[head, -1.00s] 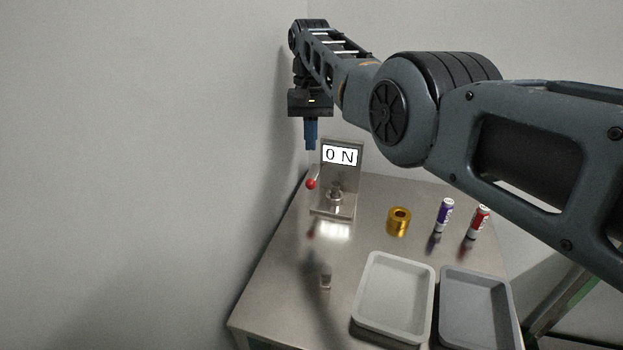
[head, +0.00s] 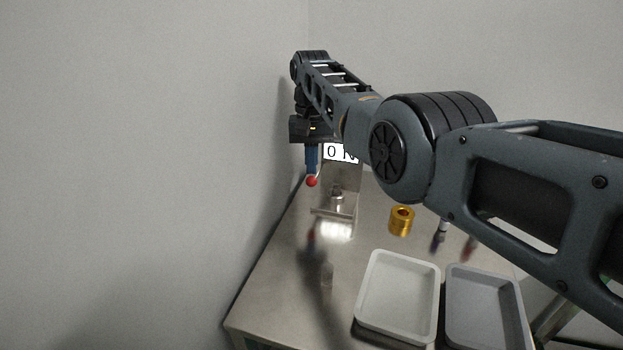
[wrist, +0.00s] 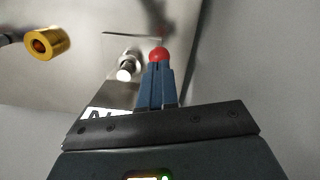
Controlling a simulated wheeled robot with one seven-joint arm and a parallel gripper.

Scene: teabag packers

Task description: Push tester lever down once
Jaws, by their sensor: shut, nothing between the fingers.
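The tester (head: 344,190) stands near the left back of the steel table, with a white display (head: 338,152) that is partly hidden by my arm. Its lever ends in a red ball knob (head: 311,182) on the left side. The knob also shows in the wrist view (wrist: 159,55), right at the fingertips. My gripper (head: 311,171) points down with its blue fingers shut and empty, its tips directly above the red knob. The wrist view shows the fingers (wrist: 157,72) together; whether they touch the knob is hard to tell.
A gold ring-shaped part (head: 401,221) sits right of the tester. Two trays, one light (head: 362,290) and one darker grey (head: 452,300), lie at the front right. A wall runs close on the left.

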